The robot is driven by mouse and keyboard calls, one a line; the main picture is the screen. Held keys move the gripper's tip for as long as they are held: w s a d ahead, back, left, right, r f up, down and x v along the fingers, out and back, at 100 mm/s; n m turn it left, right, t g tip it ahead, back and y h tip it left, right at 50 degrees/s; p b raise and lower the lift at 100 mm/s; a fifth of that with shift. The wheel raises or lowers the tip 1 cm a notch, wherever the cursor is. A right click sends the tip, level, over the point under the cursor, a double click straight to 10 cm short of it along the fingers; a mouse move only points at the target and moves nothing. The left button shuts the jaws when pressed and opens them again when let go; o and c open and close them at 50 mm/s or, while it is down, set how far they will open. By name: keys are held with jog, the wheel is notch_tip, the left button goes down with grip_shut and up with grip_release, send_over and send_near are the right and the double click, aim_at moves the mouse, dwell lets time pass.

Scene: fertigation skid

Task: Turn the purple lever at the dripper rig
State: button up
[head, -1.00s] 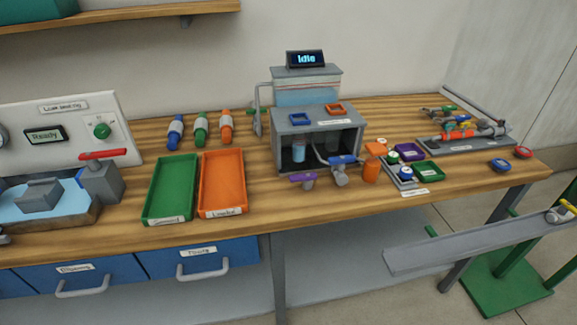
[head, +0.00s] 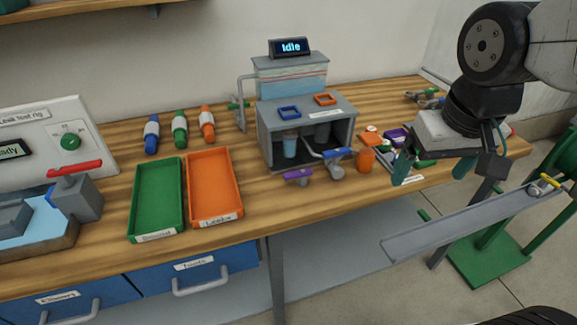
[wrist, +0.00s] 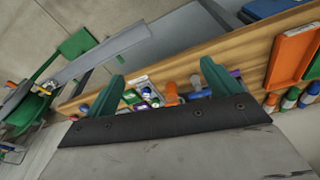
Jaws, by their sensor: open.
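The dripper rig (head: 268,125) is a grey box on the wooden bench with an open front and a display reading "Idle" on top. The purple lever (head: 298,174) sits low at its front left, pointing left. A blue lever (head: 338,154) is on a valve just right of it. My gripper (head: 432,168) is open and empty, to the right of the rig, in front of the bench's right part. In the wrist view my green fingers (wrist: 160,80) are spread apart, with the bench beyond them. The purple lever is not clearly seen there.
An orange cup (head: 365,160) stands right of the blue lever. A green tray (head: 158,208) and an orange tray (head: 213,190) lie left of the rig. A grey sloped channel (head: 455,222) on a green stand is at the right, in front of the bench.

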jog(key=w+a+f+n, duration=0.1)
jog(key=w+a+f, duration=0.2)
jog(key=w+a, duration=0.4)
jog(key=n+t+y, duration=0.1)
jog(key=n+t, duration=0.1)
send_near(298, 172)
jog(key=shift+x, duration=3.75)
jog(key=shift+d, duration=0.1)
jog(key=c, duration=1)
